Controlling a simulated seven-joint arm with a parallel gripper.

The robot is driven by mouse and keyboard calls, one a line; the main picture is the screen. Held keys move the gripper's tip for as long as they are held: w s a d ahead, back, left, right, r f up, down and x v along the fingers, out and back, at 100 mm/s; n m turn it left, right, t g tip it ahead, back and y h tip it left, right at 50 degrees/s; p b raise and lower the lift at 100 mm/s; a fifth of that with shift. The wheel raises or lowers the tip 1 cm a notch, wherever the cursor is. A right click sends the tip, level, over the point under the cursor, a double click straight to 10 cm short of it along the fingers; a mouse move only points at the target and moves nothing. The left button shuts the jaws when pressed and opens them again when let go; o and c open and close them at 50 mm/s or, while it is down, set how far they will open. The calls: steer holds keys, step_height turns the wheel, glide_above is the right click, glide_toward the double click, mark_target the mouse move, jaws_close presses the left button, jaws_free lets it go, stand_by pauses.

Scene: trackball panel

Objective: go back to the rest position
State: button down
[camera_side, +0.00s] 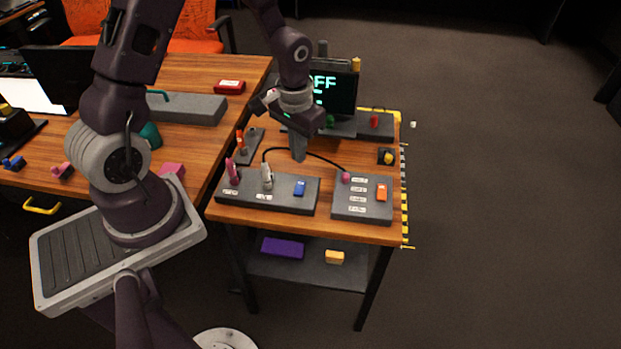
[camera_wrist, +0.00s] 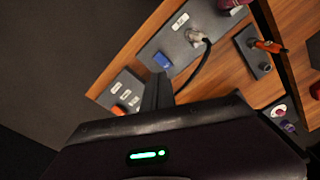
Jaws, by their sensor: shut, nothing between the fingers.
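My gripper (camera_side: 298,152) points down over the wooden table, above and behind the grey panel (camera_side: 226,196) with the blue switch. Its fingers are together with nothing between them. In the wrist view the closed fingers (camera_wrist: 157,92) show at the middle, between the blue switch (camera_wrist: 162,61) and the panel with the orange switch (camera_wrist: 118,109). It appears apart from the panels. I cannot clearly make out a trackball.
A grey panel with an orange switch (camera_side: 381,192) and a pink plug (camera_side: 346,178) sits at the right. A black cable (camera_side: 310,152) arches between the panels. A screen (camera_side: 335,90) stands at the back. Open floor (camera_side: 510,200) lies right of the table.

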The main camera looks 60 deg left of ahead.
steer(key=s+d+r+m+t, duration=0.1)
steer(key=s+d+r, duration=0.15)
steer(key=r, duration=0.65)
steer(key=s+d+r+t, duration=0.2)
steer(key=s+r, duration=0.2)
steer(key=r, duration=0.4)
steer(key=s+d+r+m+t, duration=0.1)
steer(key=s+d+r, duration=0.1)
steer(key=s, duration=0.3)
steer(key=s+d+r+t, duration=0.1)
steer(key=s+d+r, duration=0.1)
steer(key=s+r, duration=0.2)
steer(key=shift+s+d+r+m, duration=0.15)
steer(key=shift+s+r+m, duration=0.2)
steer(key=shift+s, duration=0.8)
